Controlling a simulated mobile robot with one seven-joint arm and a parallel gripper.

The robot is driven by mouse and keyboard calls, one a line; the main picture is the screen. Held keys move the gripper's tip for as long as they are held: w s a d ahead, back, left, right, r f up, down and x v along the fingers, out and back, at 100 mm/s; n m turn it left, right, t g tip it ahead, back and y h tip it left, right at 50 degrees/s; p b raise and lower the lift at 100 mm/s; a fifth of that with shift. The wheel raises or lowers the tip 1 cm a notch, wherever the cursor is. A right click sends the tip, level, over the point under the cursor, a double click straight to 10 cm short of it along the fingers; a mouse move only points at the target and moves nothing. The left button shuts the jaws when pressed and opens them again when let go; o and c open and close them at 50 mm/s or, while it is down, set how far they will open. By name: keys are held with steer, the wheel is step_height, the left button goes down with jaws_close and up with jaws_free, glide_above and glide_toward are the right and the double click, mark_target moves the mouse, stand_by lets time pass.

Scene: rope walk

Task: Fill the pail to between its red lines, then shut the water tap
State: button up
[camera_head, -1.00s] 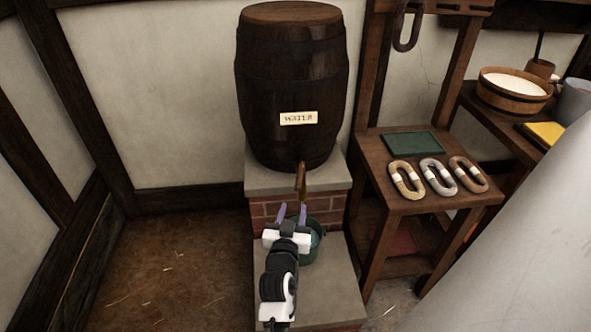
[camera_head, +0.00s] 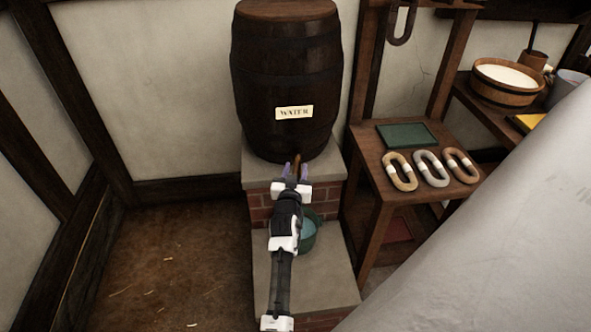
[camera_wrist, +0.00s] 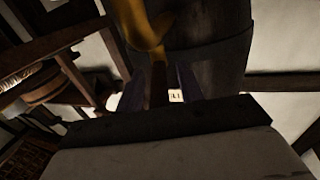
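The brass tap (camera_head: 296,161) sticks out low on the front of the dark wooden water barrel (camera_head: 287,75). In the wrist view the tap (camera_wrist: 140,25) is large, and a narrow brown part of it lies between my two fingers. My gripper (camera_head: 296,173) is open around this part, with gaps seen on both sides. The green pail (camera_head: 314,238) stands on the stone step below, partly hidden by my arm. A bluish surface shows inside it. I cannot make out its red lines or whether water is running.
The barrel stands on a brick plinth (camera_head: 260,208) with a stone top. To the right, a wooden stand (camera_head: 368,172) carries a green plate (camera_head: 408,134) and several rope-wrapped links. A wooden tub (camera_head: 505,85) stands farther right.

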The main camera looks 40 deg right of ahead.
steer(key=shift+c, duration=0.3)
jaws_close()
steer(key=shift+w+f+b, duration=0.1)
steer(key=shift+f+b, duration=0.15)
steer(key=shift+b, duration=0.9)
steer(key=shift+a+f+b, duration=0.1)
steer(key=shift+b, duration=0.55)
steer(key=m+g+h+b, duration=0.1)
steer(key=b, duration=0.4)
steer(key=shift+w+a+f, duration=0.1)
steer(key=shift+w, duration=0.1)
steer(key=m+g+h+b, duration=0.1)
steer(key=g+b, duration=0.1)
steer(key=b, duration=0.2)
steer(key=w+m+g+h+b, duration=0.1)
steer(key=m+g+b, duration=0.1)
steer(key=b, duration=0.3)
steer(key=m+g+h+b, duration=0.1)
steer(key=g+b, duration=0.1)
steer(key=b, duration=0.2)
steer(key=shift+w+a+r+m+g, duration=0.2)
steer(key=shift+a+r+m+g, duration=0.1)
steer(key=shift+w+r+g+b, duration=0.15)
steer(key=shift+g+b, duration=0.15)
steer(key=shift+b, duration=0.35)
